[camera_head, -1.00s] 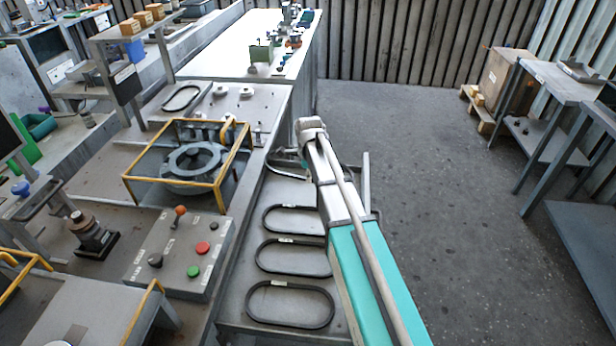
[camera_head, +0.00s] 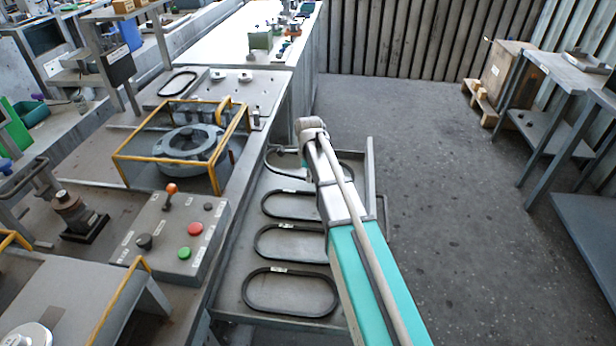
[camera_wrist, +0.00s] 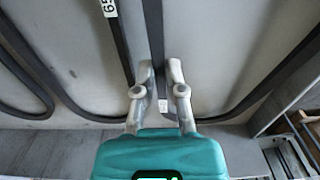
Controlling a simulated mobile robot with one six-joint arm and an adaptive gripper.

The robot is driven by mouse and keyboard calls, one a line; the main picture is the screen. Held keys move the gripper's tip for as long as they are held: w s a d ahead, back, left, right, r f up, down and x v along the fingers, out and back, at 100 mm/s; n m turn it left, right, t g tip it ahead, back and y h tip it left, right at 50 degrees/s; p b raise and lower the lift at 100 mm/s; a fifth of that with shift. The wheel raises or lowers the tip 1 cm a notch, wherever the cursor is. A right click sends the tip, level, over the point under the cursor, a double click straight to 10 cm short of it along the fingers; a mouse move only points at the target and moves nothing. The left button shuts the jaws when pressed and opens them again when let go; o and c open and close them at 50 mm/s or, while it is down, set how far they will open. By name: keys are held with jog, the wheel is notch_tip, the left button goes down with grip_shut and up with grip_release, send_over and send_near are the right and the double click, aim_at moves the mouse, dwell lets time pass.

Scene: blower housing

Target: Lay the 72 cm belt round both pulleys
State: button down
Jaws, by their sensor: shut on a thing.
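In the wrist view my gripper (camera_wrist: 160,76) is shut on a dark belt (camera_wrist: 155,35), gripping one strand near a small white tag. The tag's writing is not readable. Another belt (camera_wrist: 123,48) with a label reading 65 runs just left of the fingers. In the head view my arm hides most of the gripper at the tray's far end, where a belt (camera_head: 270,165) shows partly behind it. Two small round grey discs (camera_head: 218,75) (camera_head: 245,77) on the bench plate may be the pulleys; I cannot tell for sure.
The grey tray (camera_head: 230,290) holds several oval belts (camera_head: 290,314) in a row. Left of it are a control box (camera_head: 165,240) with buttons and a yellow guard frame (camera_head: 150,187) around a round housing (camera_head: 190,143). Another belt (camera_head: 178,83) lies on the plate.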

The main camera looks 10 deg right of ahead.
jog(key=shift+f+b, duration=1.4)
jog(key=shift+f, duration=0.05)
dwell(2.1)
dwell(0.4)
jog(key=c, duration=0.7)
grip_release()
jog(key=shift+d, duration=0.1)
jog(key=shift+o, duration=0.2)
jog(key=shift+r, duration=0.2)
jog(key=shift+s+r+p, duration=0.1)
jog(key=shift+r+p, duration=0.95)
jog(key=shift+p, duration=0.2)
jog(key=shift+r+p, duration=2.55)
